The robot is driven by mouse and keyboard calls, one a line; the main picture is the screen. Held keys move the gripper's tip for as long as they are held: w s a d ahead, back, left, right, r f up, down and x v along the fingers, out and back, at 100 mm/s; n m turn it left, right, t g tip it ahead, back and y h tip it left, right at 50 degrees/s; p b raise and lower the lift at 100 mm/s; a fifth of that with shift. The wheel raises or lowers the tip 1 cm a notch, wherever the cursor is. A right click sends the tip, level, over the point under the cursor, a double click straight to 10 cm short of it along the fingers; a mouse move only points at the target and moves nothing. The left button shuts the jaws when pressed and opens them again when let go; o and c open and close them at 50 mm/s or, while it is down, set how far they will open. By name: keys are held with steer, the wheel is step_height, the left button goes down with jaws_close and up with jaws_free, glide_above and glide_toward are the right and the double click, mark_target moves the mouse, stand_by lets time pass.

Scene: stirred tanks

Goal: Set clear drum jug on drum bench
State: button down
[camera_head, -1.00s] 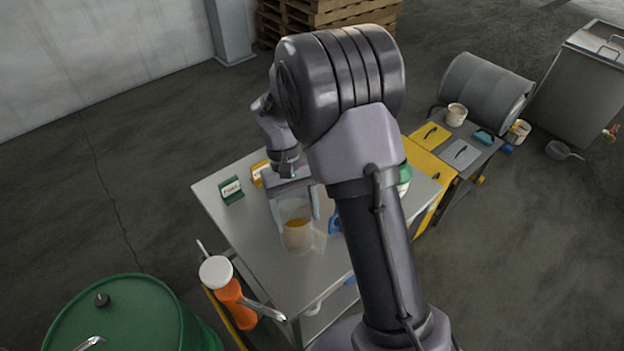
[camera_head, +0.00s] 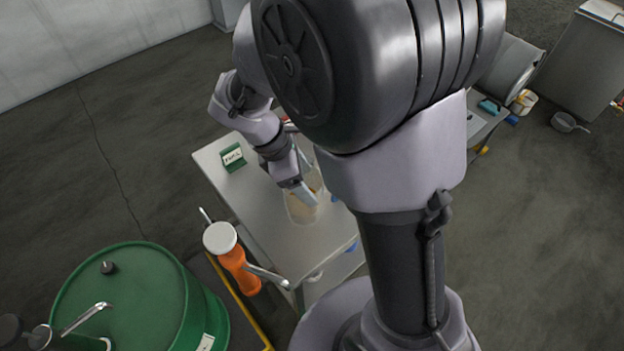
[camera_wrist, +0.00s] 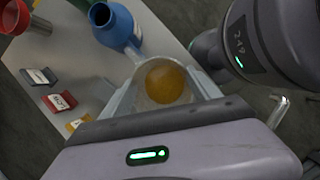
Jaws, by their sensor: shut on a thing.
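The clear jug (camera_head: 303,208) shows amber contents in the wrist view (camera_wrist: 166,84). My gripper (camera_head: 304,196) is shut on it, with a pale finger on each side in the wrist view (camera_wrist: 163,90). The jug appears over the grey bench top (camera_head: 262,205) beside the green drum. I cannot tell whether its base touches the bench. My arm hides the far right part of the bench in the head view.
The green drum (camera_head: 125,300) and an orange hand pump (camera_head: 238,268) stand at the near left. The wrist view shows a blue jug (camera_wrist: 117,28), a red funnel (camera_wrist: 14,16) and small signs, including a red one (camera_wrist: 61,102). The bench's left near part is clear.

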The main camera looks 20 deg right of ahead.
step_height(320, 180, down, 7)
steer(key=b, duration=0.3)
steer(key=shift+f, duration=0.15)
steer(key=shift+r, duration=0.2)
steer(key=shift+f, duration=0.2)
steer(key=shift+c, duration=0.9)
jaws_free()
steer(key=shift+r, duration=0.1)
